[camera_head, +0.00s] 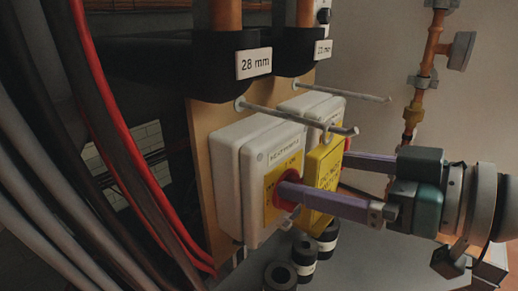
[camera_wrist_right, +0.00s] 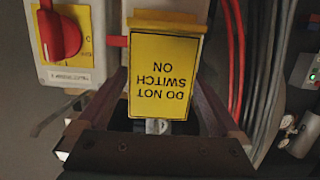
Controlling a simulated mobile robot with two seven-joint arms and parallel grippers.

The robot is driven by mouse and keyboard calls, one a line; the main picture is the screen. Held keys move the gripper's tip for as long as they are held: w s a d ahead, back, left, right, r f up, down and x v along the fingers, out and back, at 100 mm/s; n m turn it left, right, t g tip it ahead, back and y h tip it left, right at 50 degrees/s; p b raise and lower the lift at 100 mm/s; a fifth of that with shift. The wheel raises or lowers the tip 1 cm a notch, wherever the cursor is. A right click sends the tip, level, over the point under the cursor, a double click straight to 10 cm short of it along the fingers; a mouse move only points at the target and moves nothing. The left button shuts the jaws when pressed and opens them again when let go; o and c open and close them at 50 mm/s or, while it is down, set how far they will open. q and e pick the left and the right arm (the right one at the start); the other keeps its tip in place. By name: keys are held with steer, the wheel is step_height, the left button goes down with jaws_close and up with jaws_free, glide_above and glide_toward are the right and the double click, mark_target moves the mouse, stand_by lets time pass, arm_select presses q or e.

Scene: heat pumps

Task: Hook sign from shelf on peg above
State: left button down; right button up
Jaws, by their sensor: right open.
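The yellow sign (camera_head: 325,178) reads "DO NOT SWITCH ON" and is upright in front of the switch boxes. A small metal loop (camera_head: 327,131) at its top meets the nearer peg (camera_head: 290,116); it appears to hang there, but whether the peg passes through the loop is unclear. In the right wrist view the sign (camera_wrist_right: 162,85) appears upside down, with the loop (camera_wrist_right: 157,126) at the bottom. My right gripper (camera_head: 316,176) is open, its purple fingers on either side of the sign with gaps. My left gripper is not in view.
White switch boxes (camera_head: 228,165) are mounted on a wooden board (camera_head: 202,135). A red knob (camera_wrist_right: 60,35) is close to the fingers. A second peg (camera_head: 345,92) juts out behind. Black rings (camera_head: 281,275) lie below. Cables (camera_head: 60,150) fill the left.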

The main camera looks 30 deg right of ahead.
steer(key=b+v, duration=0.2)
steer(key=v, duration=0.1)
steer(key=b+v, duration=0.1)
steer(key=shift+s+d+f, duration=0.1)
steer(key=shift+s+f, duration=0.15)
steer(key=shift+f, duration=0.05)
steer(key=shift+s+d+r+b, duration=0.15)
steer(key=shift+s+r+b, duration=0.05)
steer(key=shift+s+b, duration=0.4)
steer(key=s+a+f+m+g+h+b, duration=0.1)
steer(key=s+a+f+g+h, duration=0.15)
steer(key=s+f+g, duration=0.45)
steer(key=s+a+f+m+g+h+b, duration=0.1)
steer(key=s+a+f+g+h+b, duration=0.2)
steer(key=f, duration=0.8)
step_height(320, 180, up, 12)
steer(key=p, duration=1.3)
steer(key=shift+s+g+p, duration=0.3)
steer(key=shift+g+p, duration=0.1)
steer(key=shift+a, duration=0.1)
